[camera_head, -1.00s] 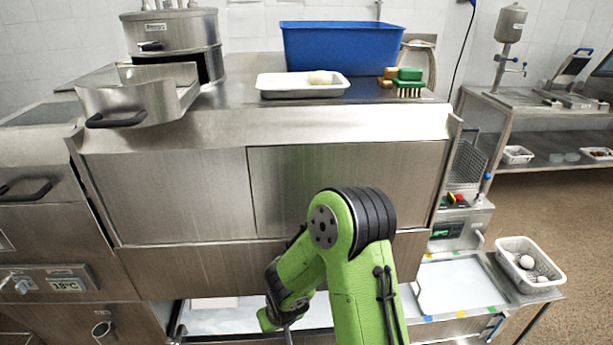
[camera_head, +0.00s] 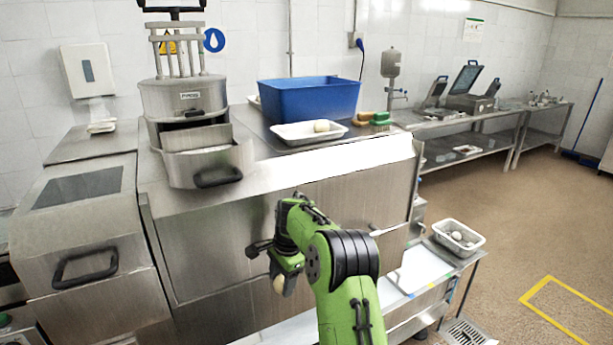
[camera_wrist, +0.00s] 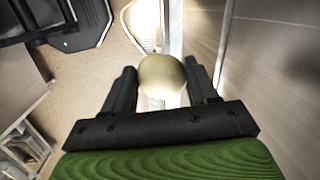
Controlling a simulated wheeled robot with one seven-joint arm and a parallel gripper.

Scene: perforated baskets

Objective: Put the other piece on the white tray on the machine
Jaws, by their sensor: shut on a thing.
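My gripper (camera_wrist: 162,85) is shut on a pale round piece (camera_wrist: 162,78), held between the two black fingers in the wrist view. In the head view the piece (camera_head: 279,285) shows below my gripper (camera_head: 284,282), in front of the steel machine (camera_head: 235,235) and below its top. The white tray (camera_head: 290,139) sits on top of the machine. One pale round piece (camera_head: 321,126) lies in it, toward the right.
A blue bin (camera_head: 310,100) stands behind the tray. Brushes (camera_head: 372,118) lie right of it. An open steel drawer (camera_head: 212,165) juts out at left.

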